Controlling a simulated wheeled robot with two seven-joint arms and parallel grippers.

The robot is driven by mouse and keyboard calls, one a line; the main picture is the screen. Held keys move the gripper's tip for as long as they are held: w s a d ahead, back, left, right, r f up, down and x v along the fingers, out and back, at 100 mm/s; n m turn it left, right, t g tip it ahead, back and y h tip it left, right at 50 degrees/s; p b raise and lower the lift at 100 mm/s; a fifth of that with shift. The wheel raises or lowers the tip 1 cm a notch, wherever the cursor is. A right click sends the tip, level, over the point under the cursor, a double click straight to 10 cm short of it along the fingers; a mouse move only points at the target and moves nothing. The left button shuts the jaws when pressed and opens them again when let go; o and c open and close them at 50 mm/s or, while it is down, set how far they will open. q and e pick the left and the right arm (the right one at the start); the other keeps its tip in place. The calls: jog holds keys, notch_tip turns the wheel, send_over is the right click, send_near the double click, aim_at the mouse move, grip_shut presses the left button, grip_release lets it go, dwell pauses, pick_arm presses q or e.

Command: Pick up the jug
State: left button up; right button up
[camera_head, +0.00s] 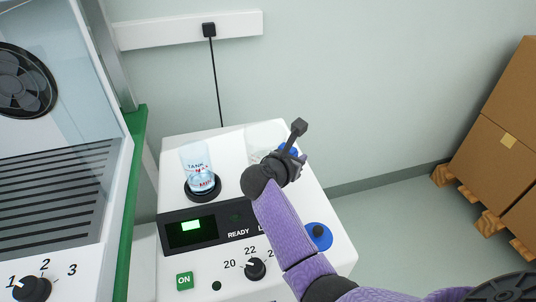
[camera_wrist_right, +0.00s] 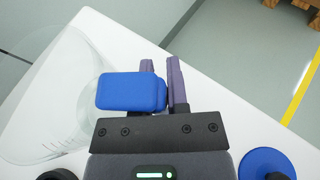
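The jug (camera_wrist_right: 62,105) is clear and looks empty, with a blue handle (camera_wrist_right: 132,92). It stands on the white machine top at the left of the right wrist view. In the head view its clear body (camera_head: 258,156) is mostly hidden behind my right gripper (camera_head: 294,160), and some blue handle shows beyond it. In the wrist view the two purple fingers of my right gripper (camera_wrist_right: 161,82) are close together at the handle's right end. The handle covers part of the left finger and reaches the right finger, so they look shut on it. My left gripper is not in view.
A clear tank (camera_head: 199,167) with water sits on a black ring on the machine (camera_head: 172,150), left of the jug. A blue round knob (camera_head: 318,236) is at the machine's right. A green-edged cabinet (camera_head: 130,190) stands left. Cardboard boxes (camera_head: 500,130) stand far right.

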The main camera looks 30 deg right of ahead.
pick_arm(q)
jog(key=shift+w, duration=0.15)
pick_arm(e)
grip_shut()
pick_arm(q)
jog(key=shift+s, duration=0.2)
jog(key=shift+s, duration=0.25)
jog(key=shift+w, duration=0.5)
